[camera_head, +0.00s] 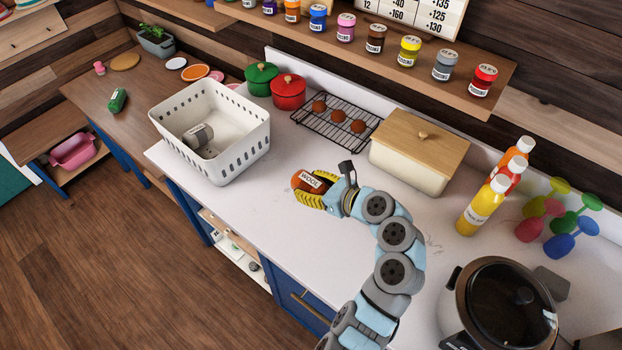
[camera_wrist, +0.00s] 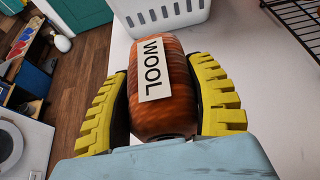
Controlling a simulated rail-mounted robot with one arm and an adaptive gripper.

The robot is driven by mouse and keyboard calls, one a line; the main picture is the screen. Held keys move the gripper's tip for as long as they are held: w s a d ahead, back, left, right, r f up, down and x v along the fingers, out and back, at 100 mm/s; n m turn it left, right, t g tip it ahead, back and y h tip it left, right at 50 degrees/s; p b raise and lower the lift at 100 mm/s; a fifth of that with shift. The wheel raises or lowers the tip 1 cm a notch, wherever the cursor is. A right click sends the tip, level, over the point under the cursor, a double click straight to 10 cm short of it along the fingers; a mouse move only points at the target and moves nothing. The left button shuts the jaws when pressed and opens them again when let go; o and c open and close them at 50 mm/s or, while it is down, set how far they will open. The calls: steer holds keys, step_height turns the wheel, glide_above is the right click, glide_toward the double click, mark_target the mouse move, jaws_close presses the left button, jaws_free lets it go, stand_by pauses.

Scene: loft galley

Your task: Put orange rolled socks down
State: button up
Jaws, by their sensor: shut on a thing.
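The orange rolled socks (camera_head: 308,181) carry a white label reading WOOL. They also fill the middle of the wrist view (camera_wrist: 166,108). My gripper (camera_head: 317,193) has yellow ribbed fingers, one on each side of the socks, and is shut on them. In the wrist view my gripper (camera_wrist: 163,105) shows a finger at the left and right of the roll.
A white basket (camera_head: 232,158) with a grey labelled roll (camera_head: 198,136) in it stands left of the socks. Behind are a wire rack (camera_head: 330,122) with several brown items and a bread box (camera_head: 412,160). Bottles (camera_head: 482,205) and a cooker (camera_head: 498,305) stand right. Bare counter surrounds the socks.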

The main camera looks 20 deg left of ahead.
steer(key=shift+s+d+r, duration=0.1)
steer(key=shift+s+r, duration=0.05)
steer(key=shift+s, duration=0.2)
steer(key=shift+w, duration=0.1)
